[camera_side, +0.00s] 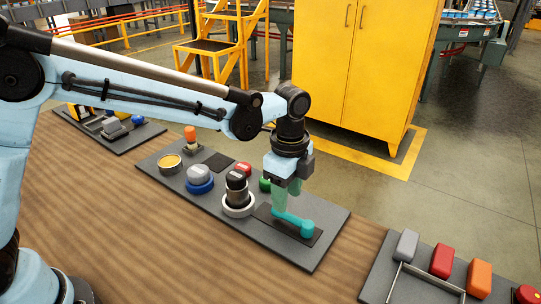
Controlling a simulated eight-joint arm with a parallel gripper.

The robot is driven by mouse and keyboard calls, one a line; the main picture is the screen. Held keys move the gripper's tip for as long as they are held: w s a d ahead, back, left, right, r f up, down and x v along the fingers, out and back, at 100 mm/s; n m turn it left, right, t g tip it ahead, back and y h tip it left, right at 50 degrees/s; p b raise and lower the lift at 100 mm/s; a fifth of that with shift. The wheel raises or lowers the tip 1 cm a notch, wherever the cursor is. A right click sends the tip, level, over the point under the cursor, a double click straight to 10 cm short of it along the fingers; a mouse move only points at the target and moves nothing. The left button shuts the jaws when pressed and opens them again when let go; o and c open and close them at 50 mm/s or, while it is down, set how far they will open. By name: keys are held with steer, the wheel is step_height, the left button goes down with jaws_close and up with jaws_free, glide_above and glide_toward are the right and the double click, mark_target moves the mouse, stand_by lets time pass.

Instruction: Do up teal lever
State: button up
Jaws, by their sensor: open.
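The teal lever (295,222) lies on a dark plate near the right end of the middle grey panel (305,252). It has a round boss at its right end, and its arm runs up and left from there, looking nearly flat to the panel. My gripper (285,200) points down over the lever's left end, its greenish fingers open. The fingers partly hide that end, and I cannot tell whether they touch it.
The same panel carries a black-topped knob on a white ring (237,197), a grey-topped blue button (199,180), a green button (265,184) and an orange-topped lever (190,136). A right panel (376,284) holds grey, red and orange blocks. A yellow cabinet (360,60) stands behind.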

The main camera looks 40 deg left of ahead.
mark_target(292, 221)
steer(key=shift+f, duration=2.35)
jaws_close()
